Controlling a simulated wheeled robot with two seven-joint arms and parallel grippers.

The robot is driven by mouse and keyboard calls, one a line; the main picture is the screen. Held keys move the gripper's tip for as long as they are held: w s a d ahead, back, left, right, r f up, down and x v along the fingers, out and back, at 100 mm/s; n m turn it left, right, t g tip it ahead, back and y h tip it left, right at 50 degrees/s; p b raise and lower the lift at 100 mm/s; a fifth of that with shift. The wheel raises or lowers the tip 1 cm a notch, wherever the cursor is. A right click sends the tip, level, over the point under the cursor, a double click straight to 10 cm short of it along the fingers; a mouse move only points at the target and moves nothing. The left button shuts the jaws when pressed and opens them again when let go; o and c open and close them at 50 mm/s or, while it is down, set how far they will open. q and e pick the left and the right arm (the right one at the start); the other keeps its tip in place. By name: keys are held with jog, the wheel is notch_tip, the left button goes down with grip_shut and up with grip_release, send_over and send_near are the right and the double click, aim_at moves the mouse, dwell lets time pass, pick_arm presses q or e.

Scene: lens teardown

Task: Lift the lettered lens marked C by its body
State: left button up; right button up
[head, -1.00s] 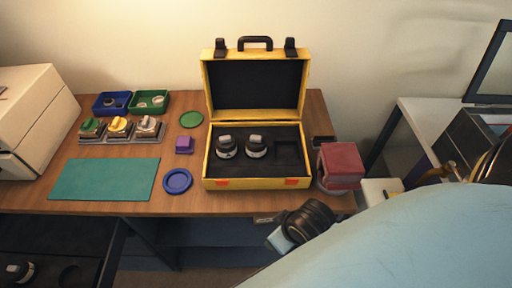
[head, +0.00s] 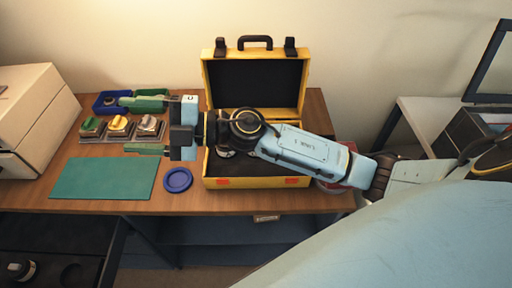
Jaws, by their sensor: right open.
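In the head view, the open yellow case (head: 207,170) stands on the table. A dark lens (head: 226,153) shows in part in its left side, below my right arm. The rest of the case's inside is largely hidden by the arm. Another dark lens (head: 21,269) lies at the bottom left in a dark open drawer. No letter C is legible on either lens. My right gripper (head: 135,126) is open and points left, its two green fingers wide apart. My left gripper is not in view.
Pieces with green, yellow and silver tops (head: 119,126) stand on a grey rack. Blue (head: 103,108) and green bins are behind them. A teal mat (head: 103,180) and a blue round dish (head: 178,180) lie in front. A beige box (head: 38,110) stands at the left.

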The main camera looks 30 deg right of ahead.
jog(key=d+f+n+g+h, duration=0.4)
jog(key=f+n+g+h, duration=0.3)
jog(key=f+g, duration=0.15)
jog(key=w+d+f+m+h, duration=0.1)
jog(key=d+h, duration=0.5)
jog(key=d, duration=0.5)
jog(key=w+d+f+m+h, duration=0.2)
jog(key=d+h, duration=0.3)
jog(key=d, duration=0.6)
jog(key=f, duration=0.6)
jog(key=shift+d+f, duration=0.25)
jog(key=shift+w+d+f+p, duration=0.1)
jog(key=shift+f+p, duration=0.1)
jog(key=shift+f, duration=1.35)
jog(key=shift+w+f+p, duration=0.1)
jog(key=shift+f+p, duration=0.1)
jog(key=shift+f, duration=1.35)
jog(key=c, duration=0.8)
